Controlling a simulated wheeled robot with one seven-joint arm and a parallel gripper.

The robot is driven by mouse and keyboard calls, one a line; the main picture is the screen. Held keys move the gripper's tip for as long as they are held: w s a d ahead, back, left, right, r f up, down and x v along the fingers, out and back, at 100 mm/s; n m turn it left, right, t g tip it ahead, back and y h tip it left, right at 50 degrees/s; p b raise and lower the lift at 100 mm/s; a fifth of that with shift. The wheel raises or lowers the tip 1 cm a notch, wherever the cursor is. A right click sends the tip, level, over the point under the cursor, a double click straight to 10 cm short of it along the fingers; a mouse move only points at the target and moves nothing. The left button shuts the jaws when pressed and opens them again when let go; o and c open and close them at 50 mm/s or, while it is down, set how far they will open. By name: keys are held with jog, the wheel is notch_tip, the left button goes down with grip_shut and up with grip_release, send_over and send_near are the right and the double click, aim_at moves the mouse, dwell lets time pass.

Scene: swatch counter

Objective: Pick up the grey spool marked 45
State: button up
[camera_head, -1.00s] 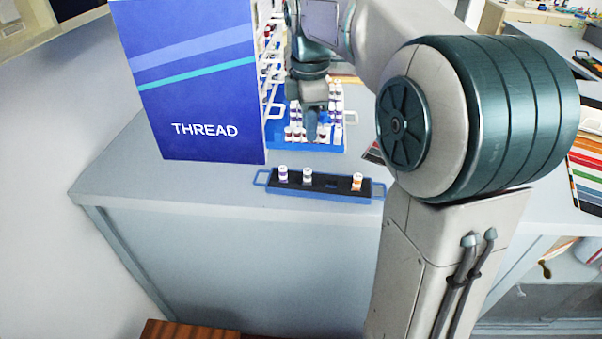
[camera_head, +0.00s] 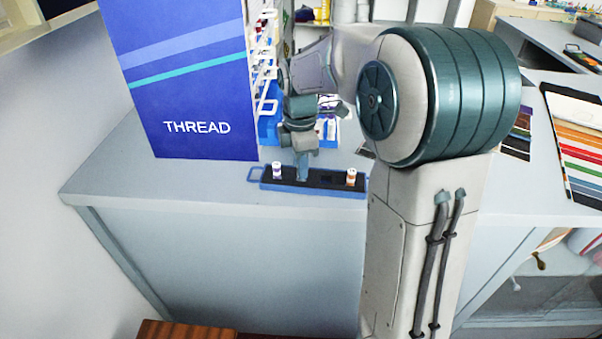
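A small black tray with a blue rim and handles (camera_head: 330,192) lies near the counter's front edge. On it stand a white-capped spool with a purple band (camera_head: 278,172) at the left and an orange spool (camera_head: 350,177) at the right. My gripper (camera_head: 302,174) points down over the tray between these two, close to the left one. Its fingers cover the spot where a greyish spool stood earlier, and that spool is hidden now. I cannot tell whether the fingers are open or shut on it. No number 45 is readable.
A tall blue THREAD box (camera_head: 190,90) stands left of the tray. A rack of spools (camera_head: 326,128) in a blue tray is behind my gripper, partly covered by my arm. Colour swatch cards (camera_head: 575,140) lie at the right. The counter (camera_head: 120,180) front left is clear.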

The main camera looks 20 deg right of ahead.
jog(key=shift+f, duration=0.75)
grip_shut()
jog(key=shift+r, duration=0.15)
